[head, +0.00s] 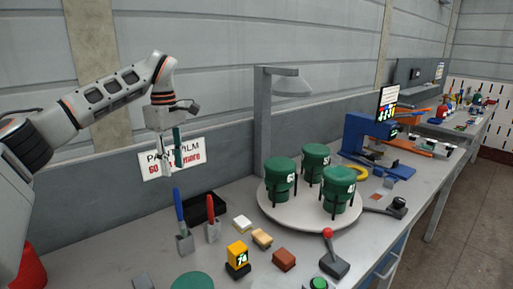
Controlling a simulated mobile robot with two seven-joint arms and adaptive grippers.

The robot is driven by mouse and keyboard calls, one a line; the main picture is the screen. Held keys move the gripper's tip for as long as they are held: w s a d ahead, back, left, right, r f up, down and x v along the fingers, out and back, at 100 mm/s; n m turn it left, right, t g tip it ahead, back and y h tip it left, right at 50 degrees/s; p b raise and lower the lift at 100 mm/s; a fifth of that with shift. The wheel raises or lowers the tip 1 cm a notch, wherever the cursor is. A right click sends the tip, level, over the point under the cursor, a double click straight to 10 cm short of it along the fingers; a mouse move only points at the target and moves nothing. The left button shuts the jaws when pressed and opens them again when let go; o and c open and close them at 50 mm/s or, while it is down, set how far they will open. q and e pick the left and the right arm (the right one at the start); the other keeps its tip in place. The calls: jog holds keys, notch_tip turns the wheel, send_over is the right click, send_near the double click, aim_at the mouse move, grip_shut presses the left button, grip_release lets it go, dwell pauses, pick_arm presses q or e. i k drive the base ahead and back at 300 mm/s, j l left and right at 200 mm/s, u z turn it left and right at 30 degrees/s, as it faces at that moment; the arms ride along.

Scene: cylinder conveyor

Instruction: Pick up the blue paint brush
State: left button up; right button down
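The blue paint brush (179,206) stands upright, slightly tilted, in a small grey holder (185,244) near the front left of the bench. A red brush (212,206) stands in a similar holder to its right. My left gripper (169,168) hangs above the blue brush, pointing down and apart from it, in front of the wall sign. A dark green upright piece shows at its fingers; I cannot tell whether it is held or part of the gripper. Whether the fingers are open or shut is unclear. My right gripper is out of view.
A black tray (205,207) lies behind the brushes. A round white turntable (310,215) carries green canisters to the right. A yellow counter (237,257), small blocks and a red-knobbed lever (332,262) lie in front. A lamp post (263,130) rises behind.

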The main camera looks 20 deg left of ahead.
aim_at(179, 212)
jog(key=k+l, duration=0.75)
jog(key=l, duration=0.2)
